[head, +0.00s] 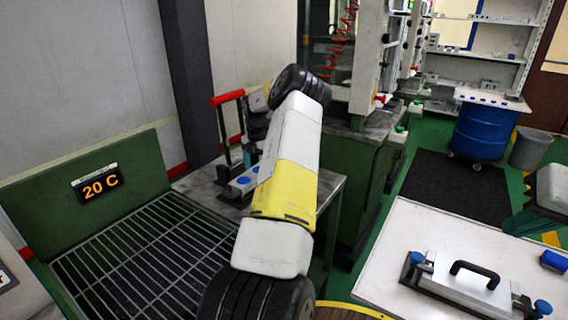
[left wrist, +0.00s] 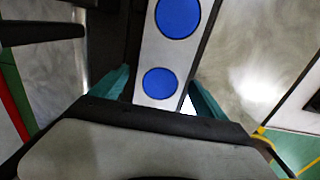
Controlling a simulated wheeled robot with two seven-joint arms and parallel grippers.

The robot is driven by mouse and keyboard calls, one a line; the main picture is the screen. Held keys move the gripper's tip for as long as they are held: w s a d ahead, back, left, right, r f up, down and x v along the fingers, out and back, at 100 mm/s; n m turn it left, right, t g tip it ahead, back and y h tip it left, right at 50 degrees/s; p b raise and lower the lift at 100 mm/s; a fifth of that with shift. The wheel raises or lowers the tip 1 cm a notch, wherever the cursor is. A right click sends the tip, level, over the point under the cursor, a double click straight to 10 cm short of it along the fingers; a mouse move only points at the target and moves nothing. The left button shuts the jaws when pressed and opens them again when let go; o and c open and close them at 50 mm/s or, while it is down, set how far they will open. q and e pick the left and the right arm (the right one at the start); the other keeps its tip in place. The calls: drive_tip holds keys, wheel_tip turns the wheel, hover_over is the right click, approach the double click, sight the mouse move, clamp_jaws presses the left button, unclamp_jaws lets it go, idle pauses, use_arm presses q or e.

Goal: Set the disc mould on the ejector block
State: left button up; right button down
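A pale bar with round blue discs, which looks like the disc mould (head: 232,190), is over the grey metal table in the middle. It also shows in the left wrist view (left wrist: 158,58). My left gripper (left wrist: 158,85) has its teal fingers on either side of the bar; whether they press on it I cannot tell. In the head view my left arm hides part of the bar and its support. A dark base beside the red-handled lever may be the ejector block; I cannot tell its shape. My right gripper (head: 528,222) is at the right edge, with its fingers only partly visible.
The red-handled lever (head: 228,97) stands at the grey table's far left. A plate with a black handle (head: 475,268) lies on the white table (head: 385,235), with a blue piece (head: 553,260) nearby. A wire rack (head: 150,255) with a 20 C display fills the left.

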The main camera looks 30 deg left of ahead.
use_arm(q)
wheel_tip(320, 180, up, 12)
drive_tip(key=s+d+r+m+t+h, duration=0.2)
drive_tip(key=s+d+r+m, duration=0.3)
drive_tip(key=d+r+m, duration=0.4)
drive_tip(key=s+d+r+m+t+h, duration=0.1)
drive_tip(key=s+d+r+m, duration=0.3)
drive_tip(key=s+d+m, duration=0.55)
drive_tip(key=s+d+r+m+t, duration=0.25)
drive_tip(key=s+d+m, duration=0.35)
drive_tip(key=d, duration=0.7)
drive_tip(key=s+d+f+m, duration=0.2)
drive_tip(key=s+d+m, duration=0.4)
drive_tip(key=m, duration=0.5)
drive_tip(key=s, duration=0.2)
drive_tip(key=shift+s+d+t+y, duration=0.25)
drive_tip(key=shift+s+t+y, duration=0.1)
drive_tip(key=shift+y, duration=0.05)
